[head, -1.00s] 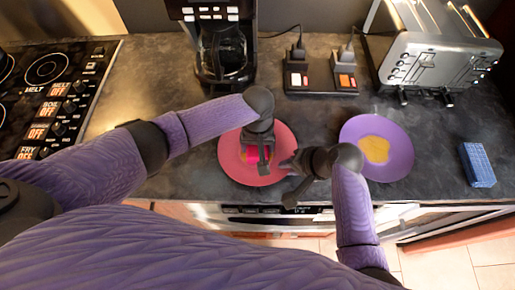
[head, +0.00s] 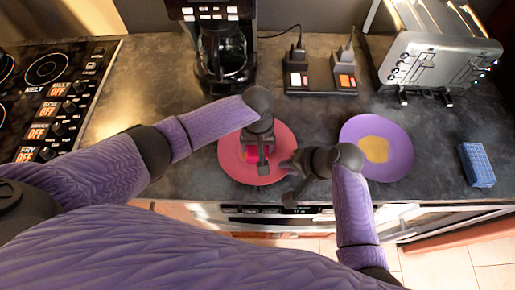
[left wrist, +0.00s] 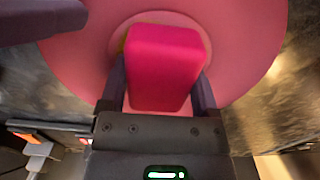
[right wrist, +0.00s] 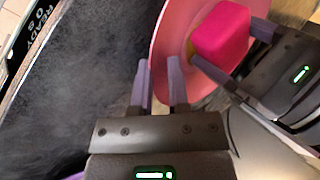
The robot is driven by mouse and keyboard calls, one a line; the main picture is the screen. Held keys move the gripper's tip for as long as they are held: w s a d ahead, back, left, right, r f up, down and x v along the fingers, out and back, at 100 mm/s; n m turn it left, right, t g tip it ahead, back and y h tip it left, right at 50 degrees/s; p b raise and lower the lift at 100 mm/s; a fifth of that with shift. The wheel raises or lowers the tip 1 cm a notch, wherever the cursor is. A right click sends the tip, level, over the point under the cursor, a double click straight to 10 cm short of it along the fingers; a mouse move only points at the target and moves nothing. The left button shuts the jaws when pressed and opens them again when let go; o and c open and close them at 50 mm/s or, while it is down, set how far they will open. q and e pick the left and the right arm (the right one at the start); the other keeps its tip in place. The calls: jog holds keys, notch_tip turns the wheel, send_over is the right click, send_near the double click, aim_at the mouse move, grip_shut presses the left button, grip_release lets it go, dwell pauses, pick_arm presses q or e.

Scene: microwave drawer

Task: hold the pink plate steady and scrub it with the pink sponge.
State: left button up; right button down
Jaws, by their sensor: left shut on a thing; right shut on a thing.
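The pink plate (head: 235,168) lies on the dark counter at the front middle. My left gripper (head: 257,155) is above it, shut on the pink sponge (left wrist: 163,62), which is over the plate's middle. The sponge shows between the fingers in the left wrist view and also in the right wrist view (right wrist: 221,36). A bit of yellow (left wrist: 122,45) shows beside the sponge on the plate. My right gripper (right wrist: 163,75) is shut on the plate's near right rim. In the head view the hands hide part of the plate and sponge.
A purple plate (head: 402,162) with a yellow patch lies to the right, and a blue sponge (head: 477,164) lies farther right. A coffee maker (head: 222,50), a switch box (head: 320,80) and a toaster (head: 435,55) stand behind. The stove (head: 50,85) is at left.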

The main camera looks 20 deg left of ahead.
pick_arm(q)
jog(key=shift+s+d, duration=0.1)
jog(key=shift+s, duration=0.35)
jog(key=shift+w+a, duration=0.25)
jog(key=shift+w, duration=0.55)
jog(key=shift+s+d+f, duration=0.1)
jog(key=shift+s+d, duration=0.15)
jog(key=shift+s, duration=0.55)
jog(key=shift+w+a, duration=0.3)
jog(key=shift+w, duration=0.4)
jog(key=o, duration=1)
jog(key=shift+f, duration=0.1)
jog(key=shift+o, duration=0.2)
jog(key=shift+w+r, duration=0.1)
jog(key=shift+r, duration=0.5)
